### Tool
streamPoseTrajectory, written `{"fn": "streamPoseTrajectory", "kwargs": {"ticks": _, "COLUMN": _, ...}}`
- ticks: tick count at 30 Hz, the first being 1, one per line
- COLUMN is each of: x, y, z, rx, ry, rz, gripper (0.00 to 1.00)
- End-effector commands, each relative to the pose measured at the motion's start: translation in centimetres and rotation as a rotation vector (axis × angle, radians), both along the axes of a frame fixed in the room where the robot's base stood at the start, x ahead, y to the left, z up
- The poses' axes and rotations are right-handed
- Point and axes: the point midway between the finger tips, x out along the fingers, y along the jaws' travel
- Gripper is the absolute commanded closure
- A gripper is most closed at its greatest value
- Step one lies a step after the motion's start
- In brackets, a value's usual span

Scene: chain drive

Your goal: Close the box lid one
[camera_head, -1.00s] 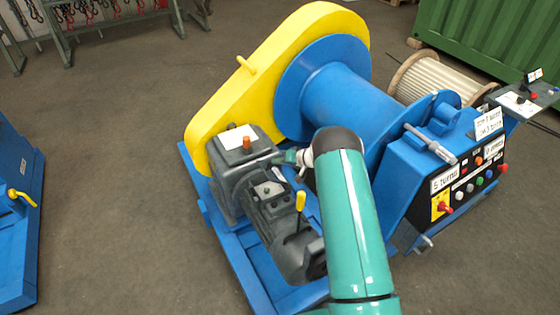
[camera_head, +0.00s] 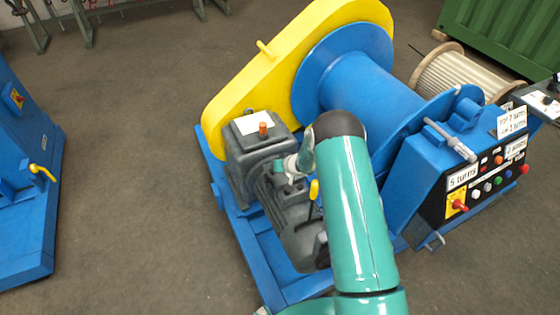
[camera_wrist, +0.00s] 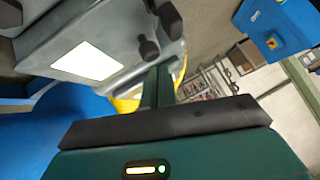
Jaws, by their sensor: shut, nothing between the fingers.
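My gripper (camera_head: 285,165) is over the dark grey motor (camera_head: 298,235), close to the gearbox (camera_head: 250,145), with its fingers together and empty. The small box on top of the motor, seen in the earlier head view, is now mostly hidden behind my gripper and wrist. A thin pale grey flap (camera_head: 306,148) stands upright beside my wrist; I cannot tell if it is the box lid. In the wrist view my green fingers (camera_wrist: 158,75) are shut, near a grey housing with a white plate (camera_wrist: 88,60). I cannot tell whether they touch anything.
A yellow chain guard (camera_head: 290,60) and a blue drum (camera_head: 365,95) stand behind the motor. A yellow-handled lever (camera_head: 314,190) rises close to my arm. A control panel (camera_head: 485,180) is on the right. Another blue machine (camera_head: 30,190) is at left, with clear floor between.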

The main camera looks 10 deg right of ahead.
Motion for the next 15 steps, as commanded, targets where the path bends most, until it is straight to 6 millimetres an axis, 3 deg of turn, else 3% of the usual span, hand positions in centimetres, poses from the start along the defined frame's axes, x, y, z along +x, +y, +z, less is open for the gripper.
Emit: {"fn": "streamPoseTrajectory", "kwargs": {"ticks": 15, "x": -0.27, "y": 0.75, "z": -1.19, "rx": 0.002, "ry": 0.001, "rz": 0.001, "gripper": 1.00}}
